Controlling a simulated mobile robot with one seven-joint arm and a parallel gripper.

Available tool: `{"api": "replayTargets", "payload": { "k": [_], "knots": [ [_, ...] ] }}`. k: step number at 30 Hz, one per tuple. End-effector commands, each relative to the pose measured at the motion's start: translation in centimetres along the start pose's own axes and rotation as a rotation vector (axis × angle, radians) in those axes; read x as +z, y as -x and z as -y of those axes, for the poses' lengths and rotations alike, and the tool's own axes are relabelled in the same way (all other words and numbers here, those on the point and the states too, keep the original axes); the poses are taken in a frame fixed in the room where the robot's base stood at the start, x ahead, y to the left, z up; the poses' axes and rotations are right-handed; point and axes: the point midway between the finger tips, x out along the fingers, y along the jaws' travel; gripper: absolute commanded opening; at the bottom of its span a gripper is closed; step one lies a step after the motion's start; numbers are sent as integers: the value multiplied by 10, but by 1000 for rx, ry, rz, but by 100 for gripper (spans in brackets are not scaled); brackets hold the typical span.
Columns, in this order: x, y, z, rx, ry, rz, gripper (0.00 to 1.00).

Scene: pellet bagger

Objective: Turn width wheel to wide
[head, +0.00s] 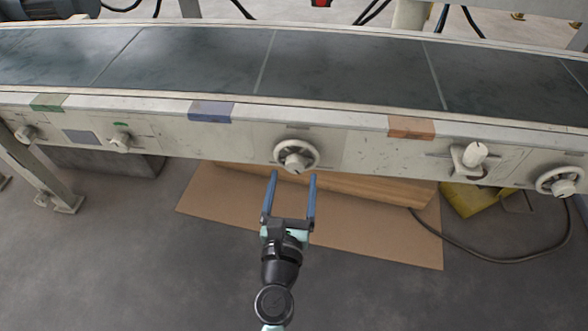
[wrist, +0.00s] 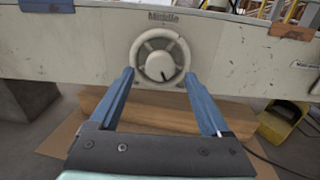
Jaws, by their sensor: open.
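A pale handwheel with spokes and a round hub (head: 296,157) sits on the front of the conveyor's side rail. In the wrist view the same handwheel (wrist: 160,60) is straight ahead, under a label that seems to read "Middle" (wrist: 163,16). A dark mark on its hub points down. A second handwheel (head: 560,181) is at the far right of the rail. I cannot read which wheel is named for width. My gripper (head: 293,177) is open and empty. Its two blue fingers point at the middle handwheel from just in front, apparently not touching it.
The rail (head: 370,155) also bears a knob (head: 474,155) on the right and small knobs (head: 121,139) on the left. Blue (head: 212,111) and orange (head: 411,127) patches mark its top edge. Cardboard (head: 375,240), a yellow object (head: 470,198) and a cable lie below.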

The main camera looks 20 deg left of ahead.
Motion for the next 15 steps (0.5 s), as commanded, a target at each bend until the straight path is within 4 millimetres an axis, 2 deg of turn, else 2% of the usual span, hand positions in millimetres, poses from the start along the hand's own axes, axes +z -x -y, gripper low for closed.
{"api": "replayTargets", "payload": {
  "k": [1, 6, 15],
  "knots": [
    [1, -8, 0, 0, 0, 2, 81],
    [0, -22, 0, 1, 0, 0, 81],
    [0, -26, 0, 1, 0, 0, 81]
  ]
}}
